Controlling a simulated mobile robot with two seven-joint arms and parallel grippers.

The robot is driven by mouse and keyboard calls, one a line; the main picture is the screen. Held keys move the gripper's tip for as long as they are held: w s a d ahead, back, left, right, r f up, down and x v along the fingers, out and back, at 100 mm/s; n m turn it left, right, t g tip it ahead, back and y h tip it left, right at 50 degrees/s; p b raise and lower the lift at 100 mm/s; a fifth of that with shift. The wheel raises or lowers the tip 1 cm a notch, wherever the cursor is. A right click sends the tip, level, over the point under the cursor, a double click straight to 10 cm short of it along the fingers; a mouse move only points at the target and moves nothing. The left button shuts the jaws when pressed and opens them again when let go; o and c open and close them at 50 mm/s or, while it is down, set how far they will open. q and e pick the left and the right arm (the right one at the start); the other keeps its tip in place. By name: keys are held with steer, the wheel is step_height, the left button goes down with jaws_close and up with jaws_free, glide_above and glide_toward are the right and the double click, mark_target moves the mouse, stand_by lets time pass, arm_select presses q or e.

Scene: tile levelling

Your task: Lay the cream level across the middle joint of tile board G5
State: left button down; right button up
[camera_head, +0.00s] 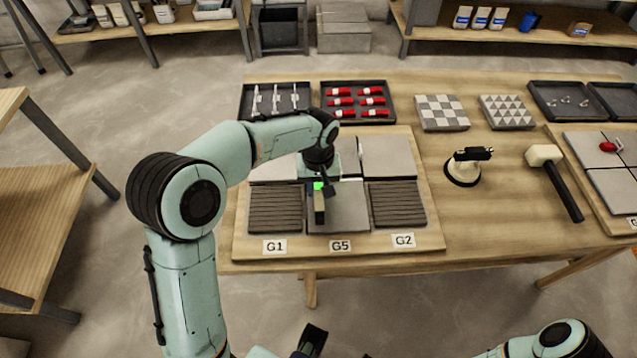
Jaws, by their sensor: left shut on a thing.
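My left gripper (322,184) is shut on the cream level (320,209), a short narrow bar with a darker side face. A bright green spot shows at the bar's upper end, by the fingers. The level is over the left part of the smooth front tile of the G5 column on the tile board (380,248). Its long side runs roughly front to back in the picture; whether it touches the tile I cannot tell. The gripper and wrist hide part of the middle joint. A dark part, probably my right gripper (312,341), shows at the bottom edge; its fingers are unclear.
Ribbed tiles at G1 (275,208) and G2 (397,204) flank G5. Behind are trays of white tools (275,115) and red tools (358,117). To the right are a suction lifter (463,172), a mallet (555,175) and another tile board. Bare tabletop lies between.

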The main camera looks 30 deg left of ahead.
arm_select(q)
steer(key=shift+f, duration=0.5)
stand_by(0.5)
steer(key=c, duration=0.8)
jaws_free()
step_height(320, 180, up, 14)
steer(key=shift+f+p, duration=0.25)
steer(key=shift+p, duration=0.7)
steer(key=shift+f, duration=0.1)
